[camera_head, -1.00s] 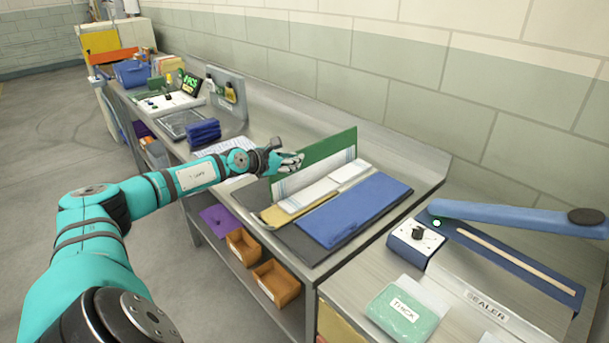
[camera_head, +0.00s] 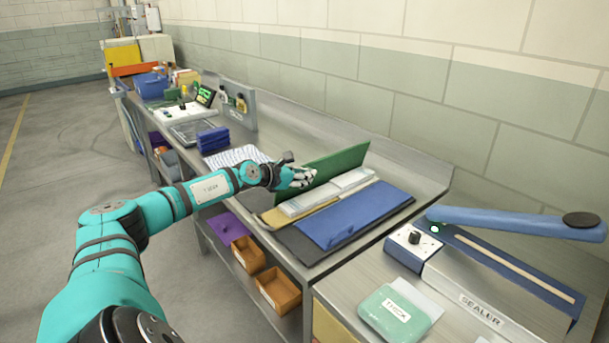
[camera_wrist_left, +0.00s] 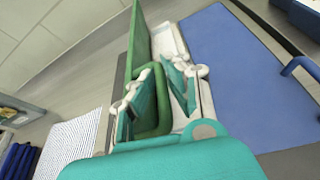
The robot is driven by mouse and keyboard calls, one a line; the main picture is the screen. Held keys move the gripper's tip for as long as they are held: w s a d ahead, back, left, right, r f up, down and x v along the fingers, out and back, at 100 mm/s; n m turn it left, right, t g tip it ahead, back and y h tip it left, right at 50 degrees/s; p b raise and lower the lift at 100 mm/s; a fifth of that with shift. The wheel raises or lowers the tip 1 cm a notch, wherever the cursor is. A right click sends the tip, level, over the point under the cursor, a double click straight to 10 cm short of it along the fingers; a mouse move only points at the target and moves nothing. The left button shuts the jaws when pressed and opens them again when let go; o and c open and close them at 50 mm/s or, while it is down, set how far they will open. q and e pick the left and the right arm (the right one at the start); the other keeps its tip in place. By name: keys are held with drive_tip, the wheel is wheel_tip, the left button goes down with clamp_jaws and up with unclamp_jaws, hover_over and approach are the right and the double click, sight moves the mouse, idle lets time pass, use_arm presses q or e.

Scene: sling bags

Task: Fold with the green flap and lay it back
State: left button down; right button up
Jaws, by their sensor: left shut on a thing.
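My left gripper (camera_head: 302,177) is shut on the near left end of the flap. In the left wrist view the flap (camera_wrist_left: 139,40) runs between the fingers of my left gripper (camera_wrist_left: 162,95). White padded strips (camera_head: 330,191) lie in front of the flap, with a yellow strip (camera_head: 272,218) beside them. A blue panel (camera_head: 355,215) lies flat on a dark mat. My right gripper is not in view.
A sealer (camera_head: 500,270) with a raised blue arm stands at the right, with a green pack (camera_head: 395,312) before it. Folded blue cloths (camera_head: 213,140) and a striped sheet (camera_head: 238,156) lie to the left. The wall closes off the back.

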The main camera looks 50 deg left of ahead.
use_arm(q)
drive_tip(key=shift+f, duration=0.15)
drive_tip(key=c, duration=1.4)
unclamp_jaws()
wheel_tip(320, 180, up, 10)
